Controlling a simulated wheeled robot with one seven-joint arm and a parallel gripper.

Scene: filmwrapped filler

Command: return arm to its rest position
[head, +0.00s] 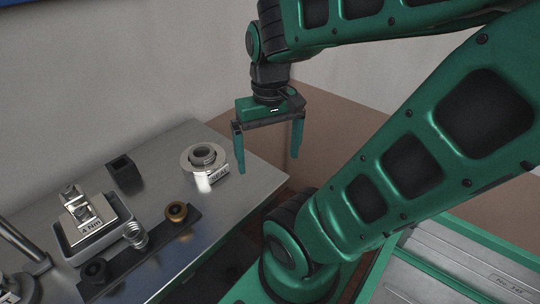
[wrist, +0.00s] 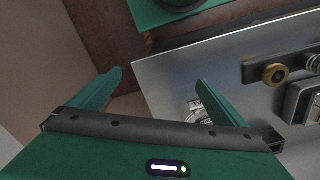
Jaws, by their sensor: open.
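My gripper (head: 268,150) hangs from my green arm at the end of the metal table (head: 240,205) in the head view. Its two green fingers are apart with nothing between them. In the wrist view my gripper (wrist: 160,88) is also open and empty, with the floor and the table edge beyond it. A round, labelled metal piece (head: 218,174) stands on the table near the gripper, to its lower left in the head view. In the wrist view it is partly hidden behind the right finger (wrist: 222,102).
The table also holds a black square holder (head: 124,172), a dark bar (head: 150,250) with a brass ring (head: 176,211), a coil spring (head: 135,234), and a grey tray (head: 70,244) with a labelled metal part (head: 84,210). A plain wall stands behind.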

